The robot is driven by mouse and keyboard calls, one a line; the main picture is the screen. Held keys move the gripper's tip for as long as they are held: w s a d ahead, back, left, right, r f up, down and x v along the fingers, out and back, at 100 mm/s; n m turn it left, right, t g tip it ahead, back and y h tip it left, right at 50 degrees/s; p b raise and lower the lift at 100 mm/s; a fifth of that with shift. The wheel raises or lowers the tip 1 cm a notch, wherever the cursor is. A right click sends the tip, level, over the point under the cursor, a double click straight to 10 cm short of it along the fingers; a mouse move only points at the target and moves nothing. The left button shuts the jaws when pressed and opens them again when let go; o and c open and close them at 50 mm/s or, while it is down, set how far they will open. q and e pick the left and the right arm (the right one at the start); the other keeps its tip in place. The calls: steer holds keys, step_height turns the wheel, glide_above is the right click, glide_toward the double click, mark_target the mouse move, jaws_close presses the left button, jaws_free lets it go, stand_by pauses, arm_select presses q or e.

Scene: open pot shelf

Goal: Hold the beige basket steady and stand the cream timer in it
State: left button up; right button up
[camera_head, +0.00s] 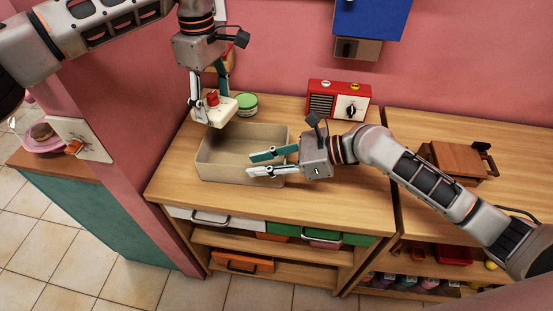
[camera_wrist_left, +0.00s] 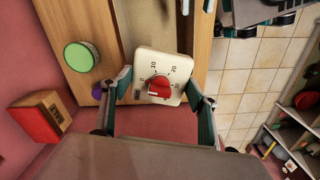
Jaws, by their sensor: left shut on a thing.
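The cream timer (camera_head: 221,112) has a red knob and hangs in my left gripper (camera_head: 212,108), above the back left part of the basket. In the left wrist view the timer's numbered face (camera_wrist_left: 158,65) shows between the two fingers of my left gripper (camera_wrist_left: 160,92). The beige basket (camera_head: 238,178) stands on the wooden counter, open at the top, with its visible interior empty. My right gripper (camera_head: 262,163) is at the basket's right side. Its two fingers are apart and reach over the right wall; I cannot tell whether they touch it.
A round green-lidded tin (camera_head: 246,104) stands behind the basket. A red radio (camera_head: 338,101) stands at the back to the right. A brown wooden box (camera_head: 458,163) is on the right counter. The counter (camera_head: 355,205) right of the basket's front is clear.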

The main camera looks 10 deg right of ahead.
mark_target(238, 168)
steer(key=shift+x, duration=3.05)
jaws_close()
